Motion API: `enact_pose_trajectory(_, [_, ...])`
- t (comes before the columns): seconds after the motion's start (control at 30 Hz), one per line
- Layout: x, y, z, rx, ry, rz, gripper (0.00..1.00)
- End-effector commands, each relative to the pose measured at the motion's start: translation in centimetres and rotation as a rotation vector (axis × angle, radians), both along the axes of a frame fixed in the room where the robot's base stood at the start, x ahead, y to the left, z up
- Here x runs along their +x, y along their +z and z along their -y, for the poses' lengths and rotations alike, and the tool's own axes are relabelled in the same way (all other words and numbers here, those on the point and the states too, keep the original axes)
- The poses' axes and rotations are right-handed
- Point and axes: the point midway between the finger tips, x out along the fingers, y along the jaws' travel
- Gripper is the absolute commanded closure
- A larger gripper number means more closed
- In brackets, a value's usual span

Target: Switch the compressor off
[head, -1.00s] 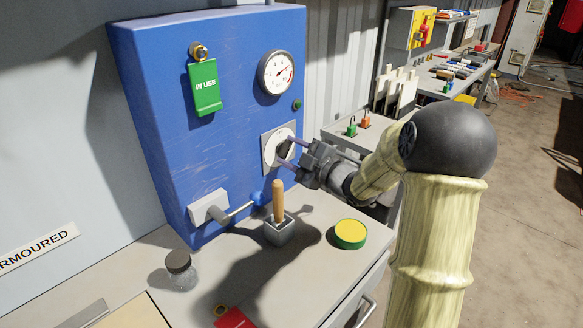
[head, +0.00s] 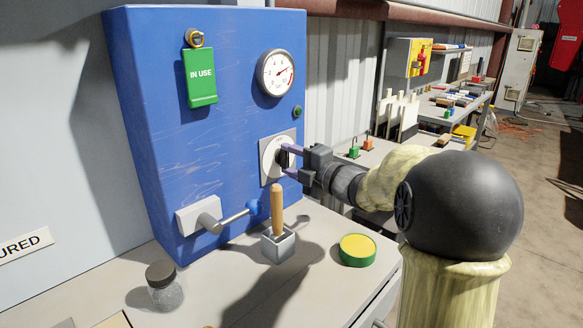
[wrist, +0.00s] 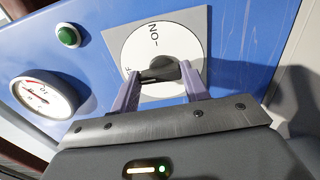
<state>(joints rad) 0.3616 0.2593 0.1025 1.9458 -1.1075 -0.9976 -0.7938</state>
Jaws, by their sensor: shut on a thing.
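The compressor panel (head: 225,140) is a tall blue box with a round gauge (head: 276,73) on it. Its switch is a black knob (wrist: 160,72) on a white round dial (wrist: 149,43) set in a grey plate. In the wrist view, "ON" is readable upside down at the top of the dial, and an "F" shows by the knob's left end. The knob lies crosswise there; I cannot tell which end is its pointer. My gripper (head: 287,161) is shut on the knob, with one finger on each side. It also shows in the wrist view (wrist: 163,82).
A green "IN USE" tag (head: 201,78) hangs from a brass hook on the panel. A lever with a blue ball (head: 254,207) sticks out below. On the bench stand a wooden-handled tool in a grey holder (head: 278,244), a green-and-yellow tin (head: 357,250) and a jar (head: 164,287).

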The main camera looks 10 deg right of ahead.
Motion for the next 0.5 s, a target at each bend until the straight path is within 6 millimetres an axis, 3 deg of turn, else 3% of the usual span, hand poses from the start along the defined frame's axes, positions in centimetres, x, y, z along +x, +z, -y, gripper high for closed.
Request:
enact_pose_trajectory(0.37, [-0.08,-0.54,0.08,-0.009,0.000,-0.007,0.77])
enact_pose_trajectory(0.4, [-0.08,-0.53,0.08,-0.008,0.000,-0.008,0.48])
enact_pose_trajectory(0.5, [-0.06,-0.43,0.06,-0.007,0.000,-0.005,0.32])
